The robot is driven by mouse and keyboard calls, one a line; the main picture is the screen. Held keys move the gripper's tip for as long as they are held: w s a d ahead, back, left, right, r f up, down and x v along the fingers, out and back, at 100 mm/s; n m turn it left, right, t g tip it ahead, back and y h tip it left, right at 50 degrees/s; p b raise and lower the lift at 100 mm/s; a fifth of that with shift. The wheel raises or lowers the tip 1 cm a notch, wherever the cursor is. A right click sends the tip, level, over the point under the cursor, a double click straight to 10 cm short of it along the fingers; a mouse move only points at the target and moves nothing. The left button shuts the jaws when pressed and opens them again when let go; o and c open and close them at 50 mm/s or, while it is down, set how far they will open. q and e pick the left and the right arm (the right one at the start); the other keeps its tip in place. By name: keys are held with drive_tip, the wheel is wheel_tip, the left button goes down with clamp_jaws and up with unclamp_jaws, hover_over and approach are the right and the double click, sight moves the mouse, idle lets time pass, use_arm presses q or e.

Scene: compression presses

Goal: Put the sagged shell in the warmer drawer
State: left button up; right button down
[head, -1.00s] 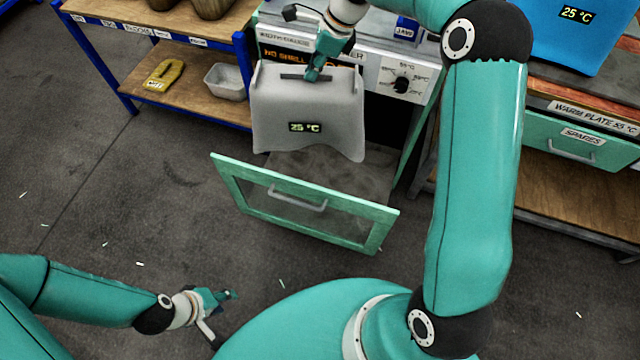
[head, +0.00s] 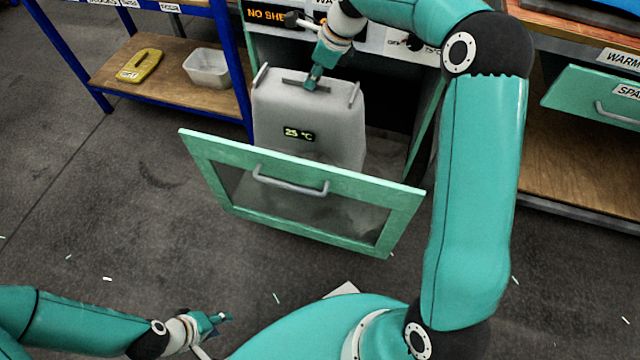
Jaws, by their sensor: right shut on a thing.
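The grey shell (head: 300,108) reads 25 °C and hangs upright from my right gripper (head: 313,82), which is shut on the handle at its top edge. The warmer drawer (head: 230,194) is pulled open, with a green front, a window and a grey handle. The shell is over and partly behind the drawer front. Its lower edge is hidden by that front or inside the drawer, and I cannot tell whether it touches the bottom. My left gripper (head: 222,320) is at the lower left, away from the drawer, and looks open and empty.
A blue-framed shelf (head: 170,85) at the left holds a yellow object (head: 140,63) and a pale tray (head: 207,68). A bench with a green spares drawer (head: 590,95) stands at the right. The floor left of the warmer drawer is clear.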

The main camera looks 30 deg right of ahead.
wheel_tip(320, 180, down, 20)
drive_tip(key=b, duration=0.6)
drive_tip(key=shift+f+b, duration=0.2)
drive_tip(key=shift+b, duration=0.2)
drive_tip(key=c, duration=1.3)
unclamp_jaws()
drive_tip(key=shift+r, duration=0.1)
drive_tip(key=p+v, duration=0.3)
drive_tip(key=v, duration=0.8)
drive_tip(key=shift+s+d+r+p, duration=0.15)
drive_tip(key=shift+d+r+p, duration=0.05)
drive_tip(key=shift+r+p, duration=0.2)
